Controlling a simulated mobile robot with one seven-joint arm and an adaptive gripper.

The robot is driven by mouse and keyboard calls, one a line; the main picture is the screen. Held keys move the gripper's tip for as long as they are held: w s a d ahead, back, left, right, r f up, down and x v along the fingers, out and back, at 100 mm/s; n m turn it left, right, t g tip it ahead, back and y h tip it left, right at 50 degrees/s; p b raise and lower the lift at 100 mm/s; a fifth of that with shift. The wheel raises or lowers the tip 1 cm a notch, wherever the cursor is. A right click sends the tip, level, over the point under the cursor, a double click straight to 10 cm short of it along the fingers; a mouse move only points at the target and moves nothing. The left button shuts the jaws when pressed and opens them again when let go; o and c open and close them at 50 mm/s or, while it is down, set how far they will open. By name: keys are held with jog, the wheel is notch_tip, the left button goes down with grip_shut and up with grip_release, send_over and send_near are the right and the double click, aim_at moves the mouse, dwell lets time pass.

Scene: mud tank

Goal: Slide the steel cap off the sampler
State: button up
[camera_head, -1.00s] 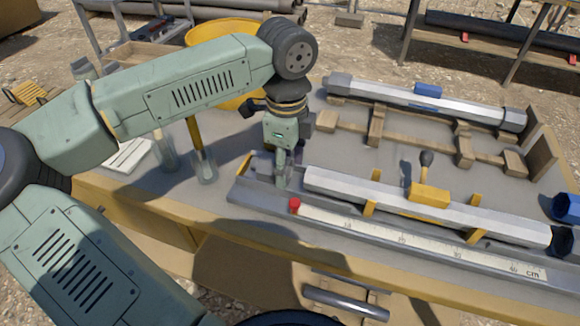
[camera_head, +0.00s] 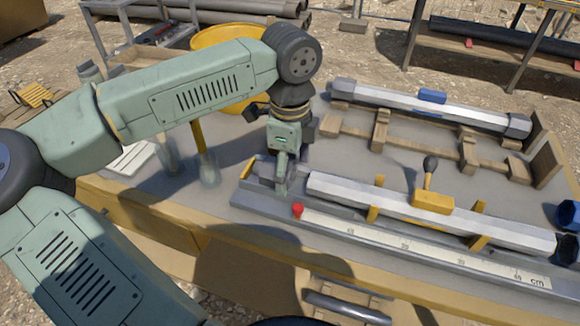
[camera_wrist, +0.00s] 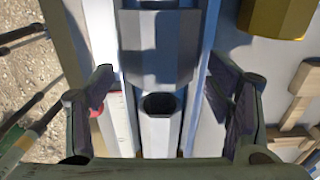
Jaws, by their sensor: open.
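The sampler (camera_head: 330,187) is a pale hexagonal tube lying along the long grey tray, with a yellow block and lever on it and a dark cap at its right end.
A ruler (camera_head: 420,247) with a red marker (camera_head: 297,210) runs along the tray's front. Behind lies a second capped tube (camera_head: 400,100) on a wooden rack (camera_head: 425,150). Yellow supports (camera_head: 374,212) rise beside the sampler.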

notch_tip(320, 180, up, 12)
dwell(0.4)
dwell(0.3)
